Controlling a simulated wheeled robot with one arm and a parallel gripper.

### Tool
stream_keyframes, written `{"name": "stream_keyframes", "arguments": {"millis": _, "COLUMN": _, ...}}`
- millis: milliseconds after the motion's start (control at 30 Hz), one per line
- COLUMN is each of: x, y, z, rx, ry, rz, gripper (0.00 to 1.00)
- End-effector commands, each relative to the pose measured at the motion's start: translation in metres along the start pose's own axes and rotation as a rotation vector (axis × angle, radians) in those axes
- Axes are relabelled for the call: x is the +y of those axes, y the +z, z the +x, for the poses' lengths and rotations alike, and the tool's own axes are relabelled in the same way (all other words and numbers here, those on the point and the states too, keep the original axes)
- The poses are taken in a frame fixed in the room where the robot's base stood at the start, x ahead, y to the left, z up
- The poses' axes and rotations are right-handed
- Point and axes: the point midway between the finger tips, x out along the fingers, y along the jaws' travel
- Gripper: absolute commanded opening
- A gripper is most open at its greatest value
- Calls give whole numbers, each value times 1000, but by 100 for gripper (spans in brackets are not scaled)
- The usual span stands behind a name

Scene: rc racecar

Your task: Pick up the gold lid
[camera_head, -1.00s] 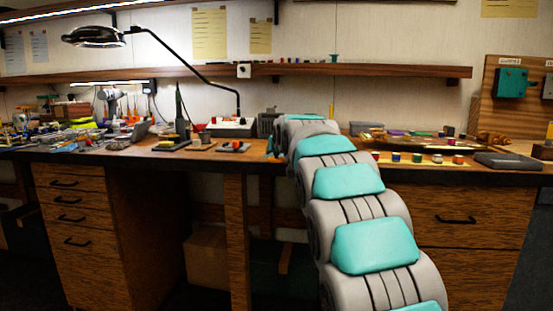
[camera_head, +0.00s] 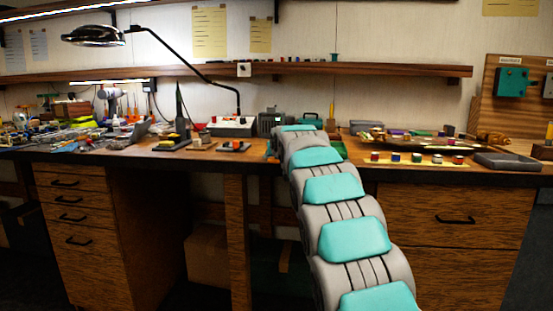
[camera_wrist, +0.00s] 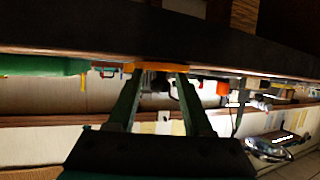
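My gripper (camera_wrist: 157,77) shows in the wrist view with its two green fingers apart and no object clearly held between them. A flat orange-gold thing (camera_wrist: 156,66), seen edge-on, lies at the bench edge just beyond the fingertips. It may be the gold lid, but its shape is not clear. I cannot tell if the fingers touch it. In the head view my arm reaches to the bench and hides my fingers and that spot. I cannot make out the lid for sure in the head view.
The wooden bench (camera_head: 255,157) carries tools and clutter at left. Small coloured jars stand on a yellow strip (camera_head: 415,161) at right, beside a grey slab (camera_head: 506,162). A desk lamp (camera_head: 95,35) hangs over the left side. A green thing (camera_wrist: 40,66) lies near my fingers.

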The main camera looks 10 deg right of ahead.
Motion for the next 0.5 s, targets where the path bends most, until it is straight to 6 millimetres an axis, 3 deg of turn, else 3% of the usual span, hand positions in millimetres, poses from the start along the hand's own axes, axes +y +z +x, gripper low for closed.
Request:
{"name": "stream_keyframes", "arguments": {"millis": 67, "x": 0, "y": 0, "z": 0, "rx": -1, "ry": 0, "rz": 0, "gripper": 38}}
{"name": "stream_keyframes", "arguments": {"millis": 400, "x": 0, "y": 2, "z": 1, "rx": -4, "ry": 0, "rz": 0, "gripper": 0}}
{"name": "stream_keyframes", "arguments": {"millis": 500, "x": 0, "y": 2, "z": 1, "rx": -5, "ry": 0, "rz": 0, "gripper": 0}}
